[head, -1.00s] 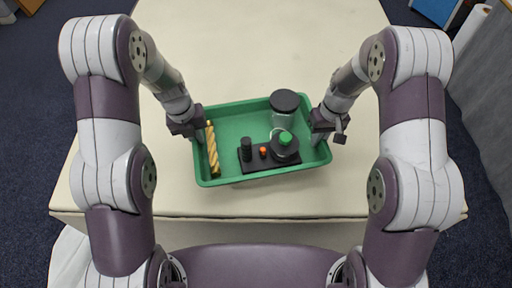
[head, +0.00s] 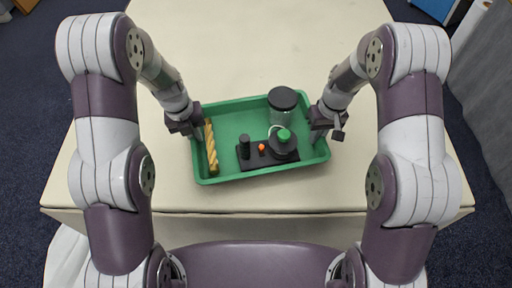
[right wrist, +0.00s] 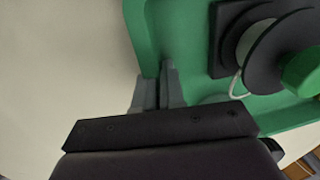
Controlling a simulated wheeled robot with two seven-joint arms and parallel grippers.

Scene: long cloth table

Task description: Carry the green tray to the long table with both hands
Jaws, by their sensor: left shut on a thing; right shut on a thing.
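The green tray (head: 228,118) is over the near part of the long cloth table (head: 255,50) in the head view. It holds a baguette-like loaf (head: 211,150) on its left, a clear jar with a dark lid (head: 283,99), and a black base with a green-knobbed item (head: 283,140). My left gripper (head: 197,132) is shut on the tray's left wall. My right gripper (head: 314,136) is shut on its right wall; in the right wrist view the fingers (right wrist: 158,88) pinch the green rim. I cannot tell whether the tray touches the cloth.
The table's near edge (head: 255,213) lies just below the tray. The cloth beyond the tray is clear. Dark carpet (head: 45,70) shows on both sides, with a blue object (head: 434,8) at the top right.

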